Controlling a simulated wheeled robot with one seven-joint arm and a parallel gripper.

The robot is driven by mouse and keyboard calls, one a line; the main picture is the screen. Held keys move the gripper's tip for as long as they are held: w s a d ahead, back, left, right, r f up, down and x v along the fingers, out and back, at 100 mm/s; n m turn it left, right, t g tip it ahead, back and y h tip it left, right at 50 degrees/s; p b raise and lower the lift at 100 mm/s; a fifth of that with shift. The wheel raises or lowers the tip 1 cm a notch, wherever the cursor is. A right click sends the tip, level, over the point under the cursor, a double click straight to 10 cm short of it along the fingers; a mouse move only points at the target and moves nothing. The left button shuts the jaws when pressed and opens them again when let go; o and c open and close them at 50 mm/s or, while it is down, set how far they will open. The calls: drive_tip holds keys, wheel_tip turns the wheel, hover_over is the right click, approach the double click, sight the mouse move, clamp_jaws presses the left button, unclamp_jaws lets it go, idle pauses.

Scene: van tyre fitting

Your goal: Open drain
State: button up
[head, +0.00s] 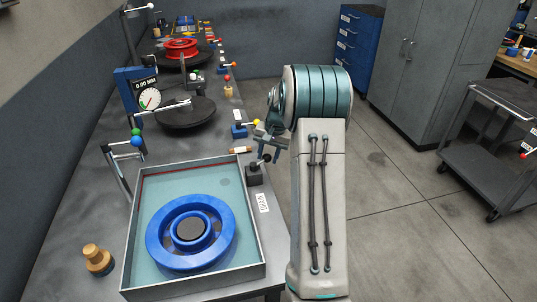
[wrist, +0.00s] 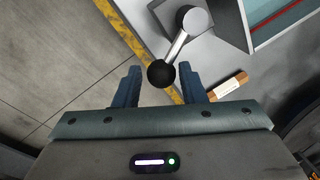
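A drain lever with a black ball knob (wrist: 161,74) and a metal rod (wrist: 177,46) stands on a dark block (head: 254,176) beside the tank, at the bench's right edge. A white label (head: 262,203) lies near it. The tank (head: 258,240) holds teal liquid and a blue wheel rim (head: 190,232). My gripper (head: 266,143) is just above and beyond the lever in the head view. In the wrist view its two fingers are apart, with the ball between their tips and a gap on each side. Whether the ball is at finger depth is unclear.
A wooden-handled piece (wrist: 228,86) lies on the bench close to the right finger; yellow edging (wrist: 128,30) marks the bench edge. A dial gauge stand (head: 148,98) and a red rim (head: 181,48) are farther back. The floor right of the bench is clear up to a cart (head: 490,160).

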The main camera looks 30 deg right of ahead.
wheel_tip(320, 180, up, 14)
drive_tip(key=s+d, duration=0.1)
drive_tip(key=d, duration=0.1)
drive_tip(key=shift+s+f, duration=0.25)
drive_tip(key=shift+s, duration=0.15)
